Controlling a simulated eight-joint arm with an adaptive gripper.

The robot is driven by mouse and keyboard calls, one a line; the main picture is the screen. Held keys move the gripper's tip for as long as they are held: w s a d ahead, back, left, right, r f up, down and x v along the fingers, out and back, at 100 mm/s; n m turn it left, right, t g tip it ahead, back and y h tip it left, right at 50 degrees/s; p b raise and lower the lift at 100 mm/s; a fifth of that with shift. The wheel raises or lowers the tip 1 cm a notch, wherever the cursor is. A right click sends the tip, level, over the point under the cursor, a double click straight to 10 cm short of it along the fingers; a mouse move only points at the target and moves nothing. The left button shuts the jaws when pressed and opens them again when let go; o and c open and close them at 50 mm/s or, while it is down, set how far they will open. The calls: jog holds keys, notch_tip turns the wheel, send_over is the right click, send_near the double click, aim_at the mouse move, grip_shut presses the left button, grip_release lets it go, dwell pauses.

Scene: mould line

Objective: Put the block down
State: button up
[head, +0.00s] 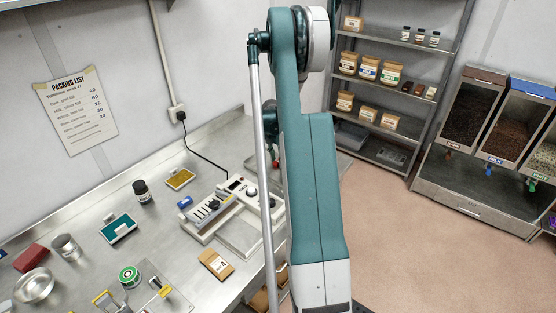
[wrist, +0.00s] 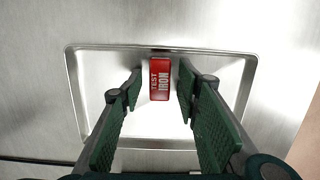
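The block (wrist: 160,84) is red with white lettering that reads "TEST IRON". In the wrist view it is in the upper middle, over the back part of a shallow metal tray (wrist: 93,70). My gripper (wrist: 159,88) has its two dark green fingers on either side of the block, with a visible gap on each side. The fingers are open and do not appear to touch it. The block appears to rest in the tray, but its underside is hidden.
A shelf rack (head: 395,45) and bins (head: 500,115) stand at right. Bare bench surrounds the tray.

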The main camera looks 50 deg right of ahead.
aim_at(276, 162)
jog(key=shift+r, duration=0.15)
notch_tip(276, 162, up, 12)
jog(key=a, duration=0.1)
jog(key=shift+a, duration=0.4)
dwell(0.5)
dwell(0.5)
